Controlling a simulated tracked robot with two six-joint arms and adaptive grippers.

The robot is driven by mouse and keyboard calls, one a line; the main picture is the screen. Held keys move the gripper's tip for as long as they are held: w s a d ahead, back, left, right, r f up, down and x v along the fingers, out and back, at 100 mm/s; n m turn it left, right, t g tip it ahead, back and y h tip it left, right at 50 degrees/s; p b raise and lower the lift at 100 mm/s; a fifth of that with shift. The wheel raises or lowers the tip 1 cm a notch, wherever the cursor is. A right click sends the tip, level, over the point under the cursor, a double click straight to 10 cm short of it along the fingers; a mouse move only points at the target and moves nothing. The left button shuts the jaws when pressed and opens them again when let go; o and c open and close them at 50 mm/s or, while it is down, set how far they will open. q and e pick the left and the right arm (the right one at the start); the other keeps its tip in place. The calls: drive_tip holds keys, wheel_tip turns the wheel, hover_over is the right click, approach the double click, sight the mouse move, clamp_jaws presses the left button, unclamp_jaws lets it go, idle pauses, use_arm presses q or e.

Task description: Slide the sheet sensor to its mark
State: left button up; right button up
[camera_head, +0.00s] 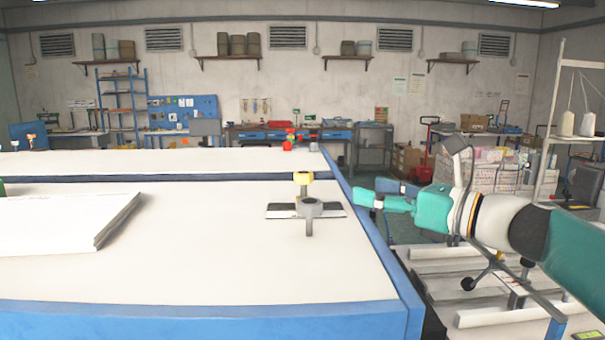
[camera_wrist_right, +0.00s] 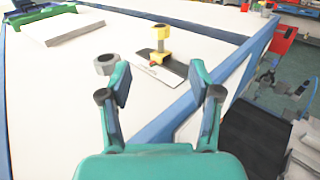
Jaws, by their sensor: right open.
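The sheet sensor appears to be the small fixture with a yellow knob (camera_head: 303,178) on a post; it also shows in the right wrist view (camera_wrist_right: 160,32). It stands on a dark and silver strip (camera_head: 279,211) on the white tabletop. A grey ring-like knob (camera_head: 309,207) on a stem stands on its near side and shows as a grey nut shape (camera_wrist_right: 107,64) in the wrist view. My right gripper (camera_wrist_right: 160,86) is open and empty, with the fixture ahead of it. In the head view it is right of the table edge. The mark is not clear. My left gripper is not in view.
A stack of white sheets (camera_head: 70,221) lies on the left of the blue-edged table (camera_head: 210,262). The tabletop between stack and fixture is clear. Another table (camera_head: 180,162) stands behind. White rails (camera_head: 458,252) lie right of the table, below my right arm.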

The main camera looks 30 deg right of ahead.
sight(311, 175)
drive_tip(key=p+x, duration=0.3)
drive_tip(key=x, duration=1.3)
drive_tip(key=shift+w, duration=0.15)
